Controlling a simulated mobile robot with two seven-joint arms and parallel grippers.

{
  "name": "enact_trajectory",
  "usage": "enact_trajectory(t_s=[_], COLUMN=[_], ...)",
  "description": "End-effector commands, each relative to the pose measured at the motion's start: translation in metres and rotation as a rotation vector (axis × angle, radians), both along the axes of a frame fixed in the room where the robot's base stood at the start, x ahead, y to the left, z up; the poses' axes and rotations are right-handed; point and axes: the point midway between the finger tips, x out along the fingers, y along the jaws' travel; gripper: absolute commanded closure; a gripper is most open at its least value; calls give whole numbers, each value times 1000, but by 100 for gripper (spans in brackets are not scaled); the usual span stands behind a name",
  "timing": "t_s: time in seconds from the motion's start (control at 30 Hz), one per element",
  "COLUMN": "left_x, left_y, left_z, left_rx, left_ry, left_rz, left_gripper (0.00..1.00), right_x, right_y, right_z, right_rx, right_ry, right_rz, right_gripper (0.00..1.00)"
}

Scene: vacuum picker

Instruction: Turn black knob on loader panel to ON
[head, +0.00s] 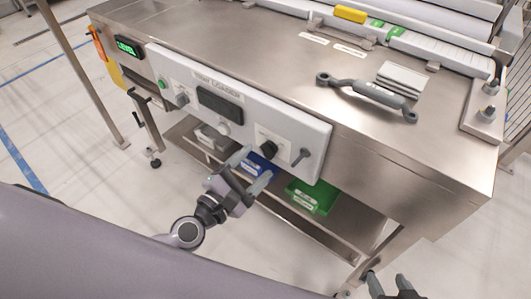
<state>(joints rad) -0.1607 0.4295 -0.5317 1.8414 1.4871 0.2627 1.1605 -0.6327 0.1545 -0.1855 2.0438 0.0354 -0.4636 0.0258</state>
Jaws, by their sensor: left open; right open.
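The white loader panel (290,120) is on the front of a steel table. The black knob (268,149) sits on its right half, under a small label. The knob's exact pointing direction is too small to tell. My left gripper (253,168) is open and empty, in front of the panel and just below and left of the knob in the picture. Its fingers appear apart from the knob. My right gripper (387,281) is open at the bottom edge, far from the panel, with only its fingers in view.
A grey lever (302,156) sits right of the knob; a dark display (220,104) and green button (162,84) are left. Blue (262,166) and green (313,196) bins stand on the lower shelf. A grey link tool (366,92) lies on the tabletop (235,50).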

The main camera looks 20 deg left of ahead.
Motion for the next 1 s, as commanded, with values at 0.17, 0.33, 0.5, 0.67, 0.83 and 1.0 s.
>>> enact_trajectory(t_s=[0.17,0.33,0.5,0.67,0.83,1.0], left_x=[23,36,40,39,39,39], left_y=[-9,-14,-15,-15,-15,-15], left_z=[1,0,0,0,0,0], left_rx=[0,1,1,2,2,3], left_ry=[-1,0,0,0,0,0], left_rz=[-1,-1,-2,-2,-2,-1], left_gripper=[32,32,32,32,81,88], right_x=[0,0,-1,-2,-3,-2], right_y=[0,1,1,1,0,0], right_z=[3,4,4,3,2,2], right_rx=[0,2,3,3,2,2], right_ry=[0,-1,1,4,5,5], right_rz=[0,-1,-2,-3,-4,-4], right_gripper=[43,43,43,43,43,43])
